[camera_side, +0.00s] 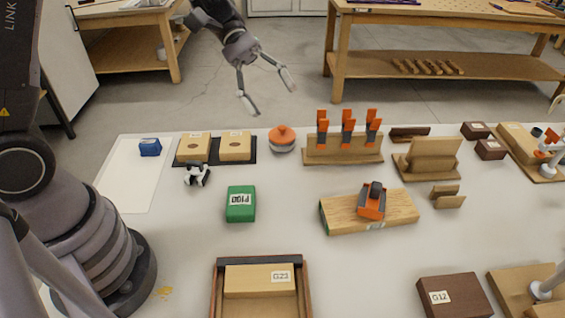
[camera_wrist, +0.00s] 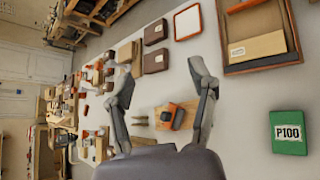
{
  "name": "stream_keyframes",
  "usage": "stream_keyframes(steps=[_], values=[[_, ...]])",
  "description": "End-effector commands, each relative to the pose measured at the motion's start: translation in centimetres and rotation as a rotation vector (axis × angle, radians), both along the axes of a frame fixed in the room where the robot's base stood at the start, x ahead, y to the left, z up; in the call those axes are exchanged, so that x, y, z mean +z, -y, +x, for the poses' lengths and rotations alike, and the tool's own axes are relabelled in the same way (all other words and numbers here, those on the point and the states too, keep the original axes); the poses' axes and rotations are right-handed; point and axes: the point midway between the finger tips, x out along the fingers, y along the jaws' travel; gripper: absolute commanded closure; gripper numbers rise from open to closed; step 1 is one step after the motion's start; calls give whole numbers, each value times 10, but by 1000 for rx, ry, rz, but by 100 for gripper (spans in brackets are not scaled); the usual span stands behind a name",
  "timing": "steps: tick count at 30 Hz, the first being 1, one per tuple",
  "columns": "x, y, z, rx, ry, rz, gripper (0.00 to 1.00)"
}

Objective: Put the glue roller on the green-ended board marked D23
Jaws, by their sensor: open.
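The glue roller (camera_side: 371,203), orange with a dark top, rests on top of a light wooden board (camera_side: 405,212), a little right of the board's middle. The board's left end is green, and a small label on its front side is too small to read. In the wrist view the roller (camera_wrist: 172,115) and the board (camera_wrist: 159,115) show between and beyond my fingers. My gripper (camera_side: 267,92) is open and empty. It is raised behind the far edge of the bench, well apart from the roller and board.
A green P100 block (camera_side: 241,204) lies left of the board. Orange clamps (camera_side: 347,130) stand in a rack behind it. A wooden tray (camera_side: 215,290) holds a labelled block in front. A brown block (camera_side: 453,297) lies front right. The bench between the tray and brown block is clear.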

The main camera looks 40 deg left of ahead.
Motion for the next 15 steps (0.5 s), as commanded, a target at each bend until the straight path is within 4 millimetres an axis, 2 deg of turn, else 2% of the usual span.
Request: stream_keyframes(steps=[1, 6, 12, 15], values=[[17, -10, -19, -49, 91, 71, 43], [45, -56, -78, -205, 384, 354, 43], [64, -117, -130, -327, 729, 709, 43], [71, -141, -147, -362, 865, 860, 43]])
